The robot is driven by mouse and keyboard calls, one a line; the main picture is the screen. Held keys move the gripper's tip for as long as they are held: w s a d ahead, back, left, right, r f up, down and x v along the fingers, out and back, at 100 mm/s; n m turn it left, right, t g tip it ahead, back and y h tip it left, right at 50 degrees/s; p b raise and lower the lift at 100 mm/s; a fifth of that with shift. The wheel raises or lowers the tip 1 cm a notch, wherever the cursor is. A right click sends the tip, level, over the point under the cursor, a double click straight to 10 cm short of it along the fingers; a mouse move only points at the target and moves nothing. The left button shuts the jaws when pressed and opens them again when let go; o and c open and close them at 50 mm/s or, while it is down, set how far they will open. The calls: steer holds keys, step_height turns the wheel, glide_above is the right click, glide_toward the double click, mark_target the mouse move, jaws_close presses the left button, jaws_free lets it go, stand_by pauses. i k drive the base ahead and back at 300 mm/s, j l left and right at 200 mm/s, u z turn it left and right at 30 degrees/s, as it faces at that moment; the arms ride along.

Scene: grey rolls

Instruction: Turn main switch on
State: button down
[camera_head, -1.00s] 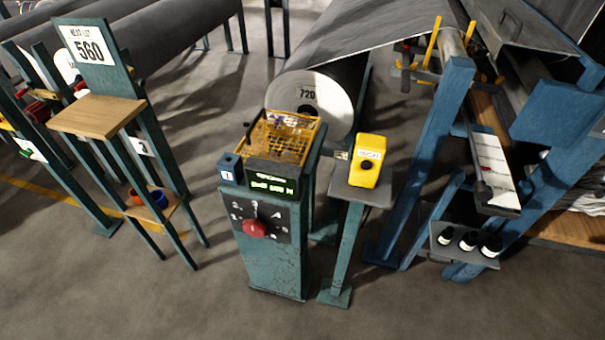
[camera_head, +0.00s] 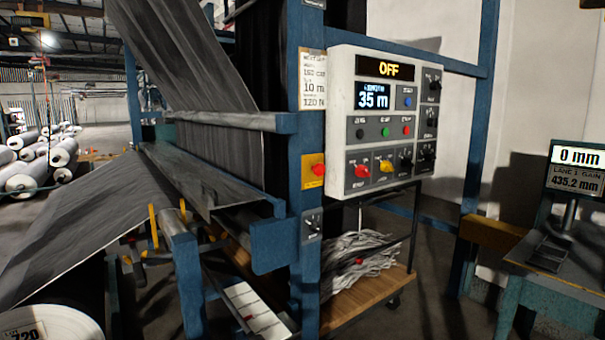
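A white control panel (camera_head: 345,130) is mounted beside a blue post, right of centre. Its top display (camera_head: 384,68) reads OFF, and a screen (camera_head: 373,97) below reads 35 m. Along its lower row are a red knob (camera_head: 362,171), a yellow knob (camera_head: 386,167) and black knobs. Small green and red buttons sit above them. A red knob on a yellow plate (camera_head: 313,184) is on the blue post, left of the panel. I cannot read which of these is labelled as the main switch. My gripper is not in view.
The blue machine frame (camera_head: 305,130) with grey fabric stands left of the panel. A wooden cart (camera_head: 370,290) with scraps is below it. A bench with a display (camera_head: 577,170) reading 0 mm stands at right.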

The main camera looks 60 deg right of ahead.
mark_target(361, 171)
steer(key=z, duration=1.6)
